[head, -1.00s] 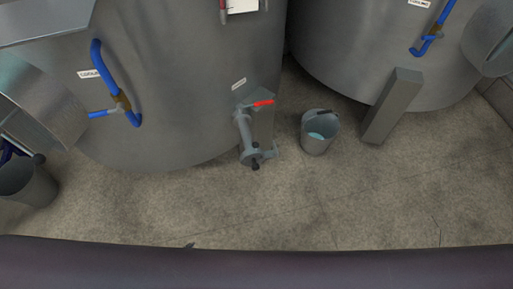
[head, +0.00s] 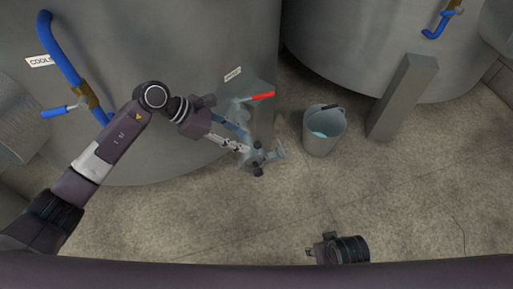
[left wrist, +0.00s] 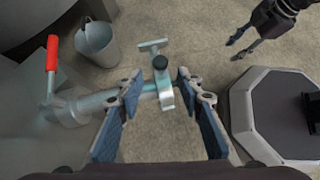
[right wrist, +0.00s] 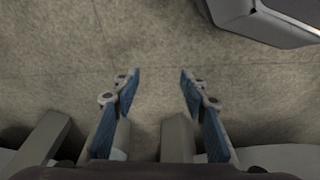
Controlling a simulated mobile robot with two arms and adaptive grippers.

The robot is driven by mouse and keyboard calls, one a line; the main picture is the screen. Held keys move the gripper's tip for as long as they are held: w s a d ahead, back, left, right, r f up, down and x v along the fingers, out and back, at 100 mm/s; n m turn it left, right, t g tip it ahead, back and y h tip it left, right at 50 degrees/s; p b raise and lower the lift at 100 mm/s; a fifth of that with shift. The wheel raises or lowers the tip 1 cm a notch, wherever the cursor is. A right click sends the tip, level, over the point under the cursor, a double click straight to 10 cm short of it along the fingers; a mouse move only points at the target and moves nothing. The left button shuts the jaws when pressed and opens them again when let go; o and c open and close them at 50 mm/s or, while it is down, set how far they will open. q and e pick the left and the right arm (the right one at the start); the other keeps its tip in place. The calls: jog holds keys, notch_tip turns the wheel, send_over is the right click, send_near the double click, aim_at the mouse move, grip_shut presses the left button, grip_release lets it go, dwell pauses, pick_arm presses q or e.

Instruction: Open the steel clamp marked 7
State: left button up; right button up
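The steel clamp (head: 256,158) sits at the free end of a short outlet pipe low on the big tank; no number is readable on it. In the left wrist view the clamp (left wrist: 165,93) has a black knob and a T-shaped bar beyond it. My left gripper (left wrist: 158,84) is open, its fingers on either side of the clamp and pipe end; I cannot tell whether they touch. In the head view my left gripper (head: 240,140) hides part of the pipe. My right gripper (right wrist: 160,75) is open and empty above bare floor.
A red valve lever (head: 262,96) sits above the pipe. A grey bucket (head: 322,145) with turquoise contents stands right of the clamp, and a grey post (head: 402,98) beyond it. A blue pipe (head: 62,55) is at the left.

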aim_at(258, 145)
pick_arm(q)
jog(key=x, duration=0.7)
jog(key=shift+d+f+b, duration=0.25)
jog(key=shift+b, duration=0.05)
pick_arm(e)
jog(key=r, duration=0.2)
jog(key=shift+w+r, duration=0.3)
jog(key=shift+r, duration=0.05)
pick_arm(q)
jog(key=shift+c, duration=0.4)
grip_shut()
